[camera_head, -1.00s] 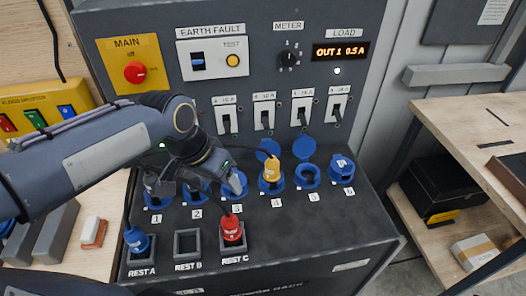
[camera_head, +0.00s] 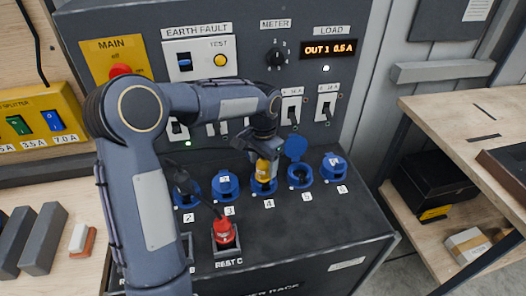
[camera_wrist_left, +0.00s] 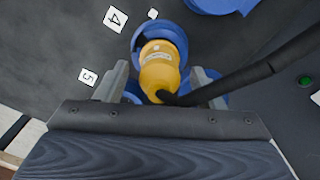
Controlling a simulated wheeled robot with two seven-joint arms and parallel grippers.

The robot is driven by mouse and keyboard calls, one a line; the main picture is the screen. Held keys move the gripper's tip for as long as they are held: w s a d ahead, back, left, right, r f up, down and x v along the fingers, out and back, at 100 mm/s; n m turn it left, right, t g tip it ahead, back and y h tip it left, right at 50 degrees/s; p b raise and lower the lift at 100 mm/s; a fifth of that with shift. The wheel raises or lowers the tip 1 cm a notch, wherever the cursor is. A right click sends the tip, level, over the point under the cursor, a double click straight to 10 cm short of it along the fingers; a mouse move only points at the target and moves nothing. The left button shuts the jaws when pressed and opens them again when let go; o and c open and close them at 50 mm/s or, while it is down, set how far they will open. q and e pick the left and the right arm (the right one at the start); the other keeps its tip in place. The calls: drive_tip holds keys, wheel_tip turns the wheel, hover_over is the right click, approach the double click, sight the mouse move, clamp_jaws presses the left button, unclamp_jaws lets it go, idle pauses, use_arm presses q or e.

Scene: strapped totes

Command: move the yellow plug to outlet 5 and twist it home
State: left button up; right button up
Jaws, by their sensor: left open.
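The yellow plug (camera_head: 263,170) stands in outlet 4, with the outlet's blue ring (camera_head: 263,188) around its base. My left gripper (camera_head: 263,157) is over the plug from above. In the left wrist view the yellow plug (camera_wrist_left: 160,68) lies between the two open fingers (camera_wrist_left: 158,85), with dark gaps at its sides. Its black cable (camera_wrist_left: 245,78) runs off to the upper right. Outlet 5 (camera_head: 300,177) is just right of the plug, empty, with its blue lid (camera_head: 296,148) raised. My right gripper is not in view.
Blue outlet 3 (camera_head: 226,184) and outlet 6 (camera_head: 335,167) flank these two. A red plug (camera_head: 224,229) stands in REST C. Breaker switches (camera_head: 326,104) are on the panel behind. The rack top in front of outlets 5 and 6 is clear.

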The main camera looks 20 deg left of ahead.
sight(263, 169)
use_arm(q)
drive_tip(key=shift+f, duration=1.55)
drive_tip(key=c, duration=1.1)
drive_tip(key=shift+n, duration=0.7)
drive_tip(key=shift+c, duration=0.2)
drive_tip(key=shift+n+b, duration=0.3)
drive_tip(key=shift+n, duration=0.5)
drive_tip(key=shift+d+n, duration=0.1)
drive_tip(key=shift+n, duration=0.5)
drive_tip(key=shift+n+b, duration=0.35)
drive_tip(key=shift+n, duration=0.55)
